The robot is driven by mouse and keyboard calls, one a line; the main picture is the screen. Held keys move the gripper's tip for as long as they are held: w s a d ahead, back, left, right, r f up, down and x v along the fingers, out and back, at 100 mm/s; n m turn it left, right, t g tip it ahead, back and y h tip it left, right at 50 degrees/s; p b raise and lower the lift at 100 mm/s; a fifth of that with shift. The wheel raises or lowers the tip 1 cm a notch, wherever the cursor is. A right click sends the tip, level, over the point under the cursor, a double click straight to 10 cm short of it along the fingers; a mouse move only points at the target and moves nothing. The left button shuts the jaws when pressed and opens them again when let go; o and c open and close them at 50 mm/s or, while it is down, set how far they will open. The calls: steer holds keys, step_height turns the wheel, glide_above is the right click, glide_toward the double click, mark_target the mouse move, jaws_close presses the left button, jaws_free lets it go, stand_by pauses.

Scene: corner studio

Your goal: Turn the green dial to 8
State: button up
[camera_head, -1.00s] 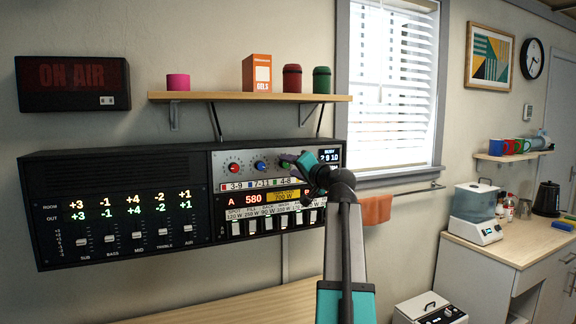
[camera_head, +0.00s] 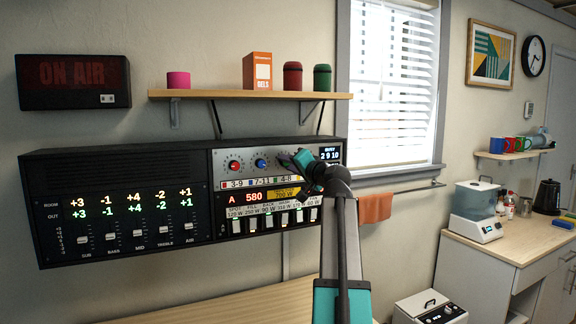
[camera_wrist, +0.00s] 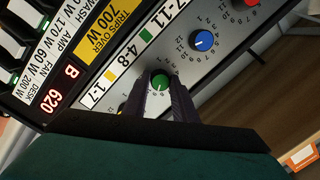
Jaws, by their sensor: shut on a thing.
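The green dial (camera_wrist: 160,81) sits on the silver strip of the wall rack, its number scale partly hidden by my fingers. My gripper (camera_wrist: 161,92) is shut on it, one finger on each side. The dial's exact setting is too small to read. In the head view my gripper (camera_head: 287,160) reaches the strip from the right and covers the green dial. The label under the dial reads 4-8.
The blue dial (camera_wrist: 203,40) and red dial (camera_head: 234,166) stand beside it on the same strip. A yellow knob is partly visible on the other side in the wrist view. White switches (camera_head: 268,222) line the rack below. A shelf (camera_head: 250,95) with several items hangs above.

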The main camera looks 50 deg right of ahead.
steer(key=shift+f+n+b, duration=0.1)
steer(key=shift+n+b, duration=0.3)
steer(key=shift+b, duration=0.1)
steer(key=n+b, duration=0.4)
steer(key=shift+r+g, duration=0.2)
steer(key=shift+g, duration=0.1)
steer(key=o, duration=1)
